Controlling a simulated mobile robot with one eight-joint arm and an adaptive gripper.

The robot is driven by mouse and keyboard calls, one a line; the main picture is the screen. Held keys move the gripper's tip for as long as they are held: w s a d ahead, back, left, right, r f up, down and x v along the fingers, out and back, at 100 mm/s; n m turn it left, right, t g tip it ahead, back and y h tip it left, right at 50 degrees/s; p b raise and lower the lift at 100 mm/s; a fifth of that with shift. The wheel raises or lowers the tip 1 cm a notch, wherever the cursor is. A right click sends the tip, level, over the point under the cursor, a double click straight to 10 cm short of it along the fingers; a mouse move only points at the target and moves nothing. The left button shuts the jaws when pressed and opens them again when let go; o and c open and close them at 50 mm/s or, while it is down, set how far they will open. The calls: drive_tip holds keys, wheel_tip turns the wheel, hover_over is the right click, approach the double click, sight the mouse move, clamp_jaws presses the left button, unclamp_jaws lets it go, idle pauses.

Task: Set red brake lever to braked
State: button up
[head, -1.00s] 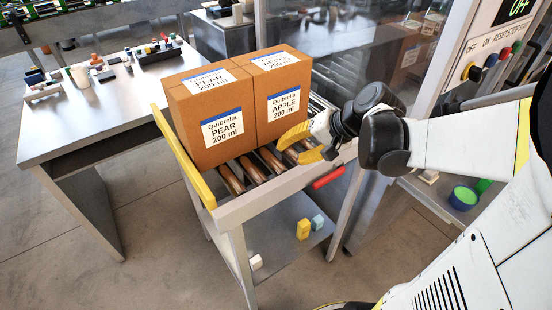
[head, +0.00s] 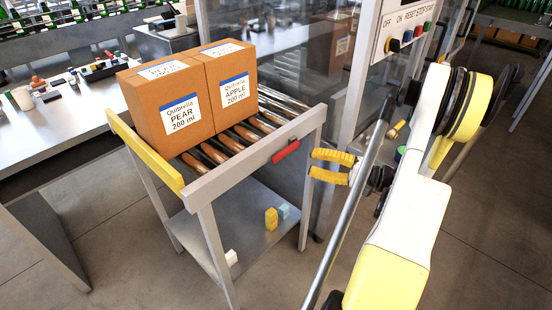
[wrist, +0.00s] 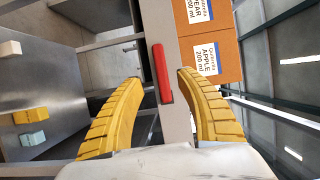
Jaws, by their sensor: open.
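The red brake lever (head: 286,151) is a short red bar on the outer side of the roller cart's frame rail (head: 230,165). In the head view it slants slightly, its right end higher. My gripper (head: 314,163) has yellow fingers and is open just right of the lever, apart from it. In the wrist view, the lever (wrist: 161,73) lies ahead between the two open fingertips (wrist: 160,76), along the grey rail. Nothing is between the fingers except this view of the lever and rail. I cannot tell the exact gap to the lever.
Two cardboard boxes, PEAR (head: 165,110) and APPLE (head: 228,88), stand on the cart's rollers. A yellow bar (head: 145,150) closes the cart's left end. Small blocks (head: 271,218) lie on the lower shelf. A control panel (head: 408,30) stands behind. Floor at the front is free.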

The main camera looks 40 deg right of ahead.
sight(284, 156)
drive_tip(key=b+x, duration=0.1)
drive_tip(key=x, duration=0.9)
drive_tip(key=shift+w+a+b, duration=0.15)
drive_tip(key=shift+w+b, duration=0.1)
drive_tip(key=shift+b, duration=0.15)
clamp_jaws()
